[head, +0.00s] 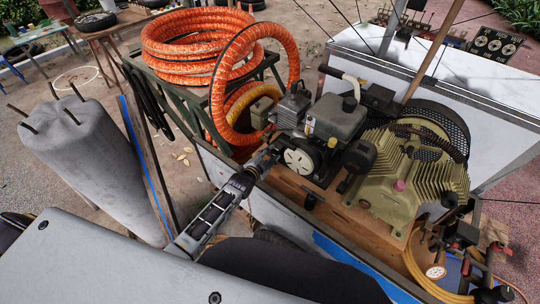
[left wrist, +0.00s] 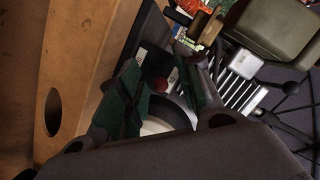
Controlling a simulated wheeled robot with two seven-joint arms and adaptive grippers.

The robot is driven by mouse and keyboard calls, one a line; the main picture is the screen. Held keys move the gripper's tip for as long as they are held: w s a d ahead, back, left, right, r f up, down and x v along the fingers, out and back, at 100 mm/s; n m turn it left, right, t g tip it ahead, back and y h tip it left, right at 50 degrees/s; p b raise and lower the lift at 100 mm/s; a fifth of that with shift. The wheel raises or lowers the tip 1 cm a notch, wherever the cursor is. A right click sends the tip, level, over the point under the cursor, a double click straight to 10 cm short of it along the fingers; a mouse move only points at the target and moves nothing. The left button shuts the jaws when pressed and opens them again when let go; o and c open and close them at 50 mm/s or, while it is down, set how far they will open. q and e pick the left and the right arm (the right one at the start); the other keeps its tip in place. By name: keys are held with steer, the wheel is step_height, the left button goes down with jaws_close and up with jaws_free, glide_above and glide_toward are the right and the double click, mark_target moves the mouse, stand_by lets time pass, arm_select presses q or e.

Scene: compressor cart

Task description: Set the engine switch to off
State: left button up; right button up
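The engine (head: 335,120) is a dark grey and silver motor on the wooden deck of the cart, with a pale round recoil cover (head: 299,160) facing me. My left gripper (head: 268,157) reaches in from the left, close to the engine's near left side. In the left wrist view its two green-padded fingers (left wrist: 158,98) are apart, with nothing held. A small red knob-like part (left wrist: 160,85), perhaps the engine switch, shows between the fingers beside dark panels. I cannot tell its setting or whether a finger touches it. My right gripper is not in view.
A coiled orange hose (head: 190,45) lies behind the left gripper, with one loop arching near the engine. The ribbed compressor pump (head: 410,180) sits right of the engine. A gauge (head: 436,272) and valves stand at front right. A white chest (head: 480,90) is behind.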

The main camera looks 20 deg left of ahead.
arm_select(q)
jaws_close()
